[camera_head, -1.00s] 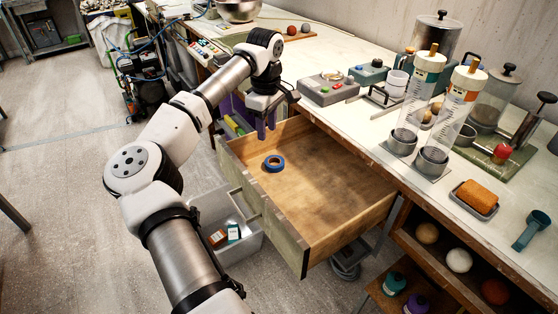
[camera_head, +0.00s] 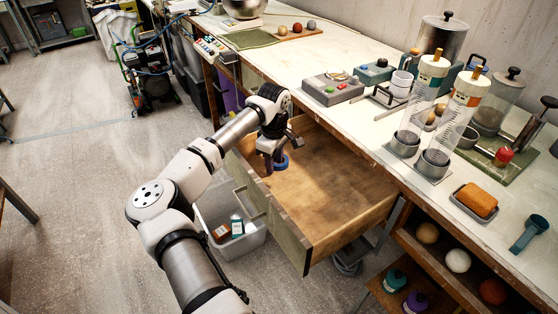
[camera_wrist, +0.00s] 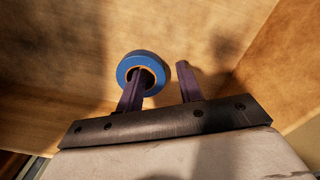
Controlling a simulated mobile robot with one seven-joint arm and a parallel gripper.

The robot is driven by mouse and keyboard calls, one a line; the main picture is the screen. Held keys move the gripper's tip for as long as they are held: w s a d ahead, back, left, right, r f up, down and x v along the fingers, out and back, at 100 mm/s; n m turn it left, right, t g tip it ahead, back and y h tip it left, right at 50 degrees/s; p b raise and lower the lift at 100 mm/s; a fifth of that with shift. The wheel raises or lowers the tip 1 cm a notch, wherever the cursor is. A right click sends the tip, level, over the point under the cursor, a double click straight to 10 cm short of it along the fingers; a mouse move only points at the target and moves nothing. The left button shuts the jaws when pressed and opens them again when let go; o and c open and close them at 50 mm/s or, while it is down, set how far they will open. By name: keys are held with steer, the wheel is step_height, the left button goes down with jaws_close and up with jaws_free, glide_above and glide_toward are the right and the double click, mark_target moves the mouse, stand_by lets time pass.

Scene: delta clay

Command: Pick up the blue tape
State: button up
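The blue tape (camera_head: 281,162) is a small ring lying in the open wooden drawer (camera_head: 330,215), near the drawer's left end in the head view. My gripper (camera_head: 273,165) is over the tape and partly hides it. In the wrist view the tape (camera_wrist: 126,67) shows its blue rim, a tan inner ring and its centre hole. The left finger overlaps the tape's hole in the picture; the right finger is outside the ring. I cannot tell whether the finger is inside the hole or above it.
The drawer's front wall (camera_head: 283,232) and side walls surround the tape. The worktop (camera_head: 375,125) stands above the drawer, with a grey control box (camera_head: 332,88) near its edge. A bin with small boxes (camera_head: 238,247) is on the floor below. The drawer's right part is empty.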

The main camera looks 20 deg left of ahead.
steer(key=shift+c, duration=0.5)
jaws_close()
steer(key=shift+r, duration=0.1)
